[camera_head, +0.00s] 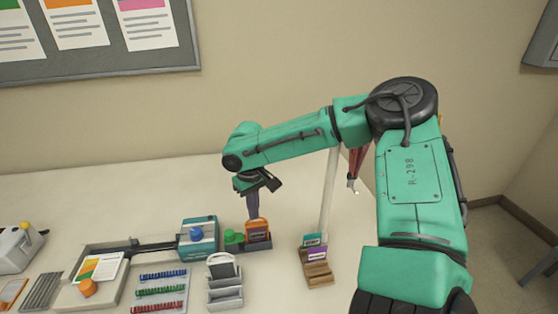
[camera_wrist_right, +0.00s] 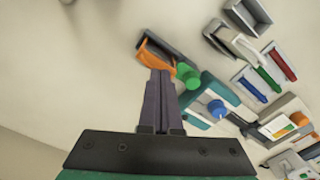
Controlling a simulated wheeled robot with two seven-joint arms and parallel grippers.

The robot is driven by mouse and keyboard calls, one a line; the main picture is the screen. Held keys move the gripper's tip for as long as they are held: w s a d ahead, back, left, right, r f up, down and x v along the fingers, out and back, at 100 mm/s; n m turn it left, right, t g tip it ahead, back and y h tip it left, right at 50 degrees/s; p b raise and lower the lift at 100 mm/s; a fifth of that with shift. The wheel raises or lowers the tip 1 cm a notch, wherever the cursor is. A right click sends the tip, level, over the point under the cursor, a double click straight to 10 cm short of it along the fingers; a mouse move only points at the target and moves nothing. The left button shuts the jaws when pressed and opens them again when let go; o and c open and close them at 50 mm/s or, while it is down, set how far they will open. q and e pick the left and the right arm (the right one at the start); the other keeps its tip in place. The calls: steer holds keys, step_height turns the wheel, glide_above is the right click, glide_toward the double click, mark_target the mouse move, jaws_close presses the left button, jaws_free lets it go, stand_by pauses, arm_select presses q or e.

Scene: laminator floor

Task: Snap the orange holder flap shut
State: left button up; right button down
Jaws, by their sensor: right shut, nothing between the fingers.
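The orange holder (camera_head: 259,236) stands in a dark tray on the table, its orange flap upper edge showing in the head view. It also shows in the right wrist view (camera_wrist_right: 152,50), just beyond the fingertips. My right gripper (camera_head: 254,216) points down at the top of the holder, its long dark fingers together with nothing between them. In the right wrist view the fingertips (camera_wrist_right: 159,73) overlap the holder's near edge; I cannot tell if they touch it. They hide part of the flap, and I cannot tell whether it is fully shut. My left gripper is not in view.
A green knob (camera_head: 233,236) sits just left of the holder, then a teal machine (camera_head: 199,246) with a blue knob. A grey rack (camera_head: 224,286) stands in front. A wooden card stand (camera_head: 318,272) is to the right. Bare table lies behind.

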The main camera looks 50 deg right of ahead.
step_height(320, 180, up, 7)
steer(key=p, duration=0.6)
steer(key=shift+p, duration=0.4)
